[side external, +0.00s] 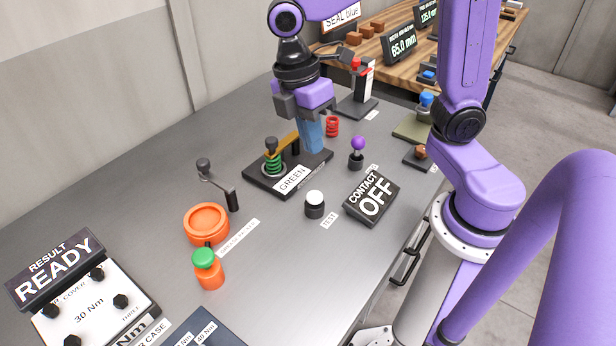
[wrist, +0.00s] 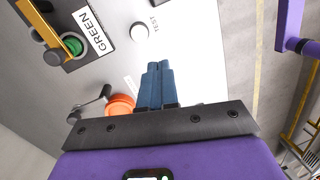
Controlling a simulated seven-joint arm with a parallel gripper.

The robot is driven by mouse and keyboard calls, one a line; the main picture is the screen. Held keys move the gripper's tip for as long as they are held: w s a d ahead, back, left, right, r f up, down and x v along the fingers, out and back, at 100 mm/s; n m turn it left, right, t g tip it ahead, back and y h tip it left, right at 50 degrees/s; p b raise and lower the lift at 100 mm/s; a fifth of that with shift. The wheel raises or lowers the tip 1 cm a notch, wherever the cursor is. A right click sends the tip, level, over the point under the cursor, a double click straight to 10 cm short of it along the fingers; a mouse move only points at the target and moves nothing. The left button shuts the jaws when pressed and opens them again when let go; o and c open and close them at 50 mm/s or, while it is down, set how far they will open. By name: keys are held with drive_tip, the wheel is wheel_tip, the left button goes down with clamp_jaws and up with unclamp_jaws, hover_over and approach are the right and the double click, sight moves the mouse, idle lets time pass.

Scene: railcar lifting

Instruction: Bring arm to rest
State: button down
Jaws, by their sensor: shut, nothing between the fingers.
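My gripper (side external: 313,146) is in the middle of the side external view, pointing down with its blue fingers together. It is above or just behind the dark base marked GREEN (side external: 260,187); the exact gap is hard to tell. In the wrist view the fingers (wrist: 158,67) are pressed together with nothing between them. The green spring (side external: 273,165) stands on that base under a yellow lever (side external: 284,144), to the left of the fingers. The base also shows at the upper left of the wrist view (wrist: 72,52).
An orange ring (side external: 206,224) and green-capped bottle (side external: 208,270) are front left. A red spring (side external: 332,126) is behind. The grey bench (side external: 120,190) has free room at left.

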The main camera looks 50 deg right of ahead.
drive_tip(key=s+d+f+m+t, duration=0.1)
drive_tip(key=s+d, duration=0.1)
drive_tip(key=s, duration=0.4)
drive_tip(key=s+d+f+m+t+y, duration=0.1)
drive_tip(key=s+d+f+m, duration=0.1)
drive_tip(key=s, duration=0.4)
drive_tip(key=shift+s+d, duration=0.4)
drive_tip(key=shift+d, duration=0.45)
